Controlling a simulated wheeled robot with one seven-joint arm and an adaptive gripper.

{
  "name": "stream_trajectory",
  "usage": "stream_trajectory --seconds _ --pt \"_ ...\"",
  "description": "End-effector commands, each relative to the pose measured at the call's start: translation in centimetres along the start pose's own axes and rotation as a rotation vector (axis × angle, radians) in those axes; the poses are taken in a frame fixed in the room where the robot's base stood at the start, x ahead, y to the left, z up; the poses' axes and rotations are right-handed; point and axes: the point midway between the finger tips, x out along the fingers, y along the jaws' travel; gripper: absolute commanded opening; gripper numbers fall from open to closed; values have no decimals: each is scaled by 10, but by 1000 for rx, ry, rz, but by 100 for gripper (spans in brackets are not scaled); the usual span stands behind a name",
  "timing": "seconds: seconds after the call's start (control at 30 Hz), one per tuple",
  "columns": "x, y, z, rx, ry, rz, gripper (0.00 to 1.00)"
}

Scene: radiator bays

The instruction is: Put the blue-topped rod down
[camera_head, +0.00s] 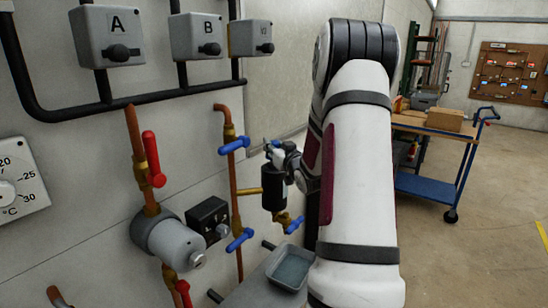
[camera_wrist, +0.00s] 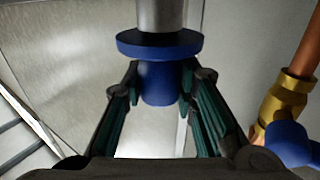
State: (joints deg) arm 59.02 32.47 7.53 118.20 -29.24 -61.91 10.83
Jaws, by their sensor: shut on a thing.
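The blue-topped rod (camera_wrist: 157,45) shows in the wrist view as a grey metal shaft with a wide blue collar and a blue end. My gripper (camera_wrist: 160,84) is shut on the blue end, one finger on each side. The shaft runs out of the top of the wrist view, so its far end is hidden. In the head view my gripper (camera_head: 277,155) is small, beyond my white arm and close to the pipework. I cannot make out the rod clearly there.
A copper pipe with a brass fitting (camera_wrist: 286,100) and blue handle (camera_wrist: 288,143) is close on the wrist view's right. A grey tray (camera_head: 290,268) sits low by the wall. A red lever (camera_head: 153,160) and grey boxes (camera_head: 108,36) are left. A blue trolley (camera_head: 425,187) stands behind.

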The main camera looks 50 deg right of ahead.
Motion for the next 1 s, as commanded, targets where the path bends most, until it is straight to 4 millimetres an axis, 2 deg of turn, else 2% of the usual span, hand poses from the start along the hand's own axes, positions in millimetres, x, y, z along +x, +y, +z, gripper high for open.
stream_trajectory --seconds 0.27,0.63,0.67,0.73,1.0 --pt "0 0 34 1 -1 0 0" --pt "0 0 38 0 1 0 0" --pt "0 0 39 0 -1 0 28" --pt "0 0 39 0 -1 0 44" --pt "0 0 38 0 -1 0 46"
